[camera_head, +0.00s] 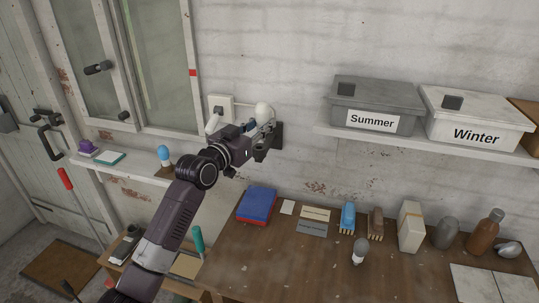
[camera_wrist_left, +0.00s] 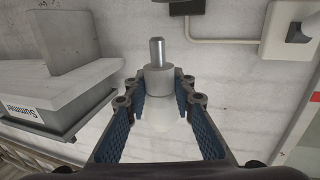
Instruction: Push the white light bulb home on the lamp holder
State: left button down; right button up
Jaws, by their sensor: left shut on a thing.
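The white light bulb (camera_head: 264,109) is between the fingers of my left gripper (camera_head: 262,130), near the wall. In the left wrist view, my left gripper (camera_wrist_left: 157,95) is shut on the white bulb (camera_wrist_left: 160,117); its grey collar and bare metal pin stick out past the fingertips. The lamp holder (camera_head: 260,154) is a dark wall fitting with a cup, just below the gripper. In the wrist view only a dark part of it (camera_wrist_left: 187,6) shows at the top edge. The pin looks clear of the holder. My right gripper is out of view.
A white switch box (camera_head: 221,105) with a cable is on the wall left of the gripper. Grey Summer (camera_head: 375,97) and white Winter (camera_head: 476,112) boxes stand on a shelf at right. The wooden bench (camera_head: 300,270) holds another bulb (camera_head: 360,250), brushes and bottles.

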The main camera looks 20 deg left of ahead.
aim_at(258, 108)
pick_arm(q)
jog(key=r, duration=0.1)
jog(key=w+a+r, duration=0.1)
jog(key=r, duration=0.1)
jog(key=shift+w+a+r+p, duration=0.25)
jog(key=shift+a+r+p, duration=0.05)
jog(key=shift+p, duration=0.05)
jog(key=shift+r+p, duration=0.15)
jog(key=shift+p, duration=0.25)
jog(key=shift+f+b, duration=2)
jog(key=shift+f, duration=0.9)
jog(key=shift+f, duration=0.1)
jog(key=shift+f+b, duration=1.65)
jog(key=shift+f, duration=0.5)
jog(key=shift+f, duration=0.1)
jog(key=c, duration=1.5)
grip_release()
jog(key=shift+c, duration=0.2)
